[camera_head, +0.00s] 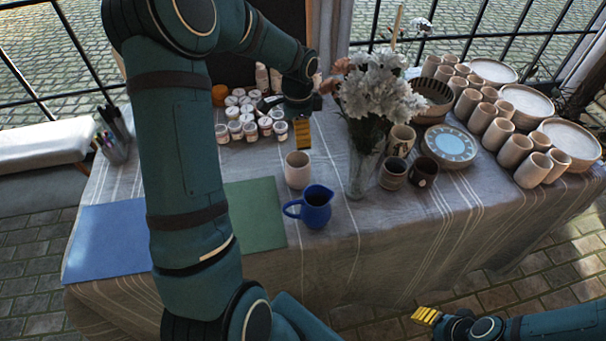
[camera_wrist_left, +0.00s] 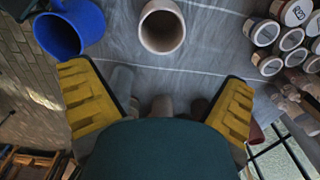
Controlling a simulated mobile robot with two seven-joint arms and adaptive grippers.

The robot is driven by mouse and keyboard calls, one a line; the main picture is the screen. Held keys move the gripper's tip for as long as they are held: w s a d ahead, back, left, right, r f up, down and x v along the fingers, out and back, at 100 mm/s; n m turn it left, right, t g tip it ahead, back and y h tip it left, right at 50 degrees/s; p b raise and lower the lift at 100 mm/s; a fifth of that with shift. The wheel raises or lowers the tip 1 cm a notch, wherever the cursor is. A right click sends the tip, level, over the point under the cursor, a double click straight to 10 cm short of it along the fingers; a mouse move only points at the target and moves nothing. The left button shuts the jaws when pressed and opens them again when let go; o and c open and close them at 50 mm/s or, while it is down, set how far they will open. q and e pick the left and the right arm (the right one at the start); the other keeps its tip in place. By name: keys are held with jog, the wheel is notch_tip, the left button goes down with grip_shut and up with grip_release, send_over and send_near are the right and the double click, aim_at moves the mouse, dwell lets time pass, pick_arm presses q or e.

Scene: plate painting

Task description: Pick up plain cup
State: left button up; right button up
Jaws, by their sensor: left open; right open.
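The plain cup (camera_head: 298,170) is pale beige and stands upright on the table, just behind the blue jug. It also shows at the top middle of the left wrist view (camera_wrist_left: 161,30), beyond my fingertips. My left gripper (camera_head: 303,133) is above and behind the cup, apart from it. Its yellow fingers are spread wide in the left wrist view (camera_wrist_left: 157,78), with nothing between them but cloth. My right gripper (camera_head: 426,316) is low at the bottom right, off the table's front side, open and empty.
The blue jug (camera_head: 316,207) stands close to the cup. A glass vase (camera_head: 362,172) of white flowers is to its right, near dark cups (camera_head: 393,173) and a blue-centred plate (camera_head: 450,146). Paint jars (camera_head: 248,120) stand behind. Green (camera_head: 254,214) and blue (camera_head: 108,240) mats lie left.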

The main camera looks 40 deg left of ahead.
pick_arm(q)
jog(key=b, duration=0.2)
send_near(298, 164)
jog(key=s+d, duration=0.1)
jog(key=s+d+f, duration=0.1)
jog(key=shift+s+d, duration=0.3)
jog(key=shift+s, duration=0.1)
notch_tip(298, 164, down, 5)
jog(key=shift+a+f+b, duration=0.1)
jog(key=shift+a+b, duration=0.05)
jog(key=shift+b, duration=0.3)
jog(key=c, duration=1.2)
jog(key=shift+o, duration=0.2)
